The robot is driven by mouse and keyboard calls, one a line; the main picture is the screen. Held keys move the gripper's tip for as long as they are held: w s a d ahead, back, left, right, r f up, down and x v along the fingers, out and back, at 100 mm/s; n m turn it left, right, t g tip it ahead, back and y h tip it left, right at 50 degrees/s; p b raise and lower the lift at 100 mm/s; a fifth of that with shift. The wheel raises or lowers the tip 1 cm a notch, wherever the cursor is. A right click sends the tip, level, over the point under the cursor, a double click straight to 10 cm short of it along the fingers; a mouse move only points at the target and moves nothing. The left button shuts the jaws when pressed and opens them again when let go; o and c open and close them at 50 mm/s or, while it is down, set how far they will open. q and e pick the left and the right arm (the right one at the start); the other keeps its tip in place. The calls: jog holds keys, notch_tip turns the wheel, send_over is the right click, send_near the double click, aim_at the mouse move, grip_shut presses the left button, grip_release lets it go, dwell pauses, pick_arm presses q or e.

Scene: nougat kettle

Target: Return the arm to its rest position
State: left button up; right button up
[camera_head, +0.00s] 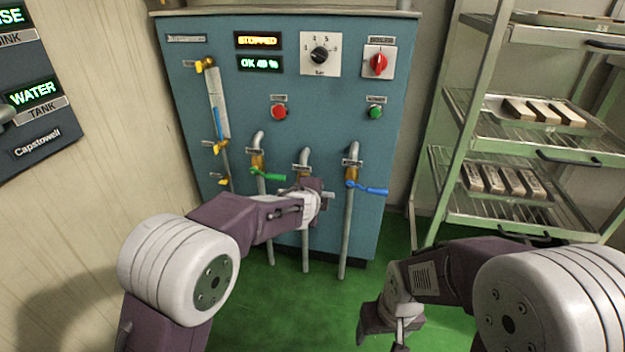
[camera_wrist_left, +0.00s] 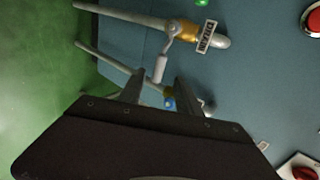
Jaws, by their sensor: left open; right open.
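My left arm reaches to the blue panel, with its gripper (camera_head: 322,192) in front of the middle pipe (camera_head: 305,240). In the left wrist view its jaws (camera_wrist_left: 160,88) are open, and a pale valve lever (camera_wrist_left: 160,68) shows near the fingertips, apparently not clamped. That lever belongs to a brass valve (camera_wrist_left: 187,30) beside a label reading DRAIN. My right gripper (camera_head: 385,335) hangs low at the bottom of the head view, open and empty, over the green floor. The middle valve is mostly hidden behind my left gripper in the head view.
A green-handled valve (camera_head: 268,174) and a blue-handled valve (camera_head: 366,187) flank the left gripper. Above are a red button (camera_head: 279,112), a green button (camera_head: 376,112) and a red switch (camera_head: 378,63). A green rack (camera_head: 455,150) with trays stands right. Green floor lies open below.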

pick_arm(q)
jog(key=w+a+r+n+y+p, duration=0.1)
jog(key=w+a+r+n+p, duration=0.1)
jog(key=a+r+p, duration=0.55)
jog(key=s+a+r+n+g+y+p, duration=0.1)
jog(key=s+a+r+n+y+p, duration=0.15)
jog(key=a, duration=0.45)
jog(key=s+a+r+n+y+p, duration=0.1)
jog(key=s+a+r+n+p, duration=0.1)
jog(key=s+a+n, duration=0.35)
jog(key=s+a+f+n+g+p, duration=0.3)
jog(key=s+a+f+n+g, duration=0.15)
jog(key=s+a, duration=0.45)
jog(key=s+d+f+n+g+p, duration=0.1)
jog(key=s+d+f+n, duration=0.15)
jog(key=s, duration=0.25)
jog(key=s+d+f+n+g+h, duration=0.1)
jog(key=s+n+g, duration=0.15)
jog(key=s, duration=0.35)
jog(key=s+d+f+n+g+p, duration=0.1)
jog(key=s+f+n, duration=0.15)
jog(key=s, duration=0.25)
notch_tip(320, 180, up, 37)
jog(key=p, duration=3.6)
jog(key=shift+r+t, duration=0.15)
jog(key=shift+t, duration=0.15)
